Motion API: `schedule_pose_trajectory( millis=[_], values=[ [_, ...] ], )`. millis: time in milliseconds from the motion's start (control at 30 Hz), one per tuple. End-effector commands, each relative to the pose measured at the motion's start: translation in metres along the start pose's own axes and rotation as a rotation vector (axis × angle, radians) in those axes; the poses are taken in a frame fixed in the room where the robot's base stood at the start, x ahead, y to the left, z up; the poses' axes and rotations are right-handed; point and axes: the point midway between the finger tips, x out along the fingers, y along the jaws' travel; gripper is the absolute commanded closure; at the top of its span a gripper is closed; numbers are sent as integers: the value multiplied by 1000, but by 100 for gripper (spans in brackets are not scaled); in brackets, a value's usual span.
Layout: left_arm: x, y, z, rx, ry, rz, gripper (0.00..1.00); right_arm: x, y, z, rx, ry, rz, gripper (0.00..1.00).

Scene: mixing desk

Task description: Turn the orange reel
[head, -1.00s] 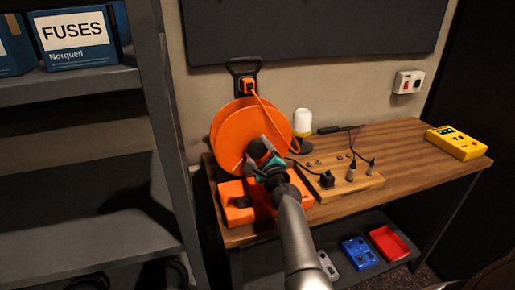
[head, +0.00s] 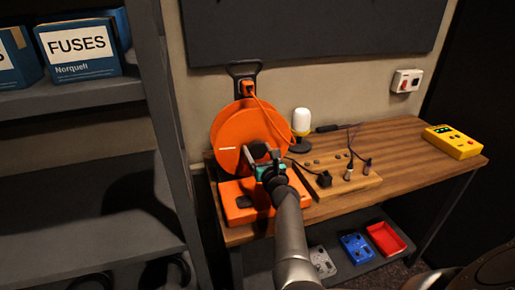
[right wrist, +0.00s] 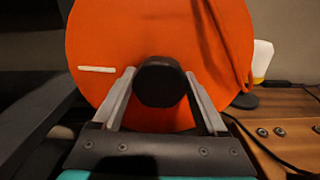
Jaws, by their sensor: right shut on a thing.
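The orange reel (head: 240,124) stands upright on its orange base (head: 234,205) at the left end of the wooden desk. A short white mark shows on the left of its face. My right gripper (head: 261,152) is in front of the reel, shut on the black round knob (right wrist: 160,83) that sticks out from the face. In the right wrist view the gripper's two fingers lie on either side of the knob, and the reel's face (right wrist: 110,45) fills the space behind. My left gripper is not in view.
A wooden panel (head: 345,188) with plugs and cables lies right of the reel, with a white lamp (head: 301,121) behind. A yellow box (head: 453,142) sits at the desk's right end. A grey shelf post (head: 165,110) stands close on the left.

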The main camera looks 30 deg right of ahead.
Motion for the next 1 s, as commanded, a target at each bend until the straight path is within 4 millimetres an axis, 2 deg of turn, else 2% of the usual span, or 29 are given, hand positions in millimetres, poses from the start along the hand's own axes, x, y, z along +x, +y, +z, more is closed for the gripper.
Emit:
schedule_pose_trajectory(
  millis=[400, 1000],
  values=[
    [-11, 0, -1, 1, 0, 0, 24, 0, 0, 0, 225, 1, 2, 100],
    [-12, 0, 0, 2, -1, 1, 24, 0, 0, 0, 267, 0, 2, 100]
  ],
)
